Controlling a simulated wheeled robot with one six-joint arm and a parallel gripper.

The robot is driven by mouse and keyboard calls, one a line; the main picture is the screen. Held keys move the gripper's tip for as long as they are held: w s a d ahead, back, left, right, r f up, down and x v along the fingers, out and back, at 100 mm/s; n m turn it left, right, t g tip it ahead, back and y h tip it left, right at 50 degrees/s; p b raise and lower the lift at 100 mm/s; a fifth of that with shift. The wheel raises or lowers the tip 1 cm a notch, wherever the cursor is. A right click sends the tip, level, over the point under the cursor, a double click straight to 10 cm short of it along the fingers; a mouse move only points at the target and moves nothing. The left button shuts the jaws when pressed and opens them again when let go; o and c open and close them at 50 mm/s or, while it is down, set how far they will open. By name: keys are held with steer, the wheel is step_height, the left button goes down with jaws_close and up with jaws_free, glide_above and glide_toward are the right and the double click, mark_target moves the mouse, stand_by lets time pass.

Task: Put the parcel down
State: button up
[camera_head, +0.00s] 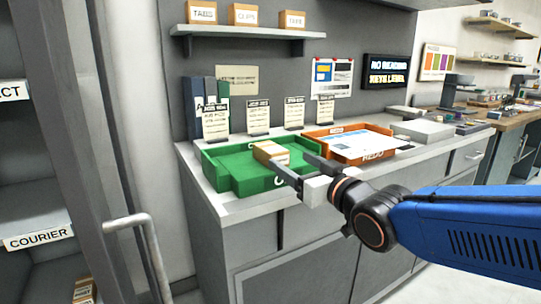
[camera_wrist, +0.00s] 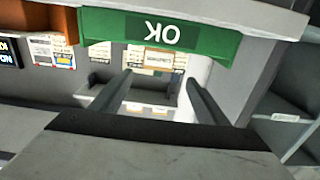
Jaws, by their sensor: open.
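The parcel (camera_head: 268,152) is a small tan box. In the head view it sits at the green tray (camera_head: 222,173), just beyond my fingertips. My gripper (camera_head: 299,166) is open, its two fingers reaching over the tray's front right side toward the parcel. The near finger hides part of the parcel's lower edge, and I cannot see its underside. In the wrist view, the fingers (camera_wrist: 160,78) stand apart. The upside-down green wall marked OK (camera_wrist: 160,27) is above them. A small tan labelled shape shows between them; I cannot tell whether it is the parcel.
An orange tray (camera_head: 318,133) with papers stands right of the green one. Binders (camera_head: 210,108) and several sign cards stand behind. A wall shelf (camera_head: 250,33) holds labelled boxes. A shelf unit with a COURIER label (camera_head: 38,238) is at the left.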

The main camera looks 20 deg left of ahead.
glide_toward(264, 143)
steer(key=x, duration=0.4)
steer(key=shift+a+f, duration=0.15)
steer(key=shift+a, duration=0.3)
steer(key=shift+x, duration=2.7)
steer(key=shift+w+d, duration=0.15)
steer(key=shift+w, duration=0.05)
steer(key=c, duration=1.4)
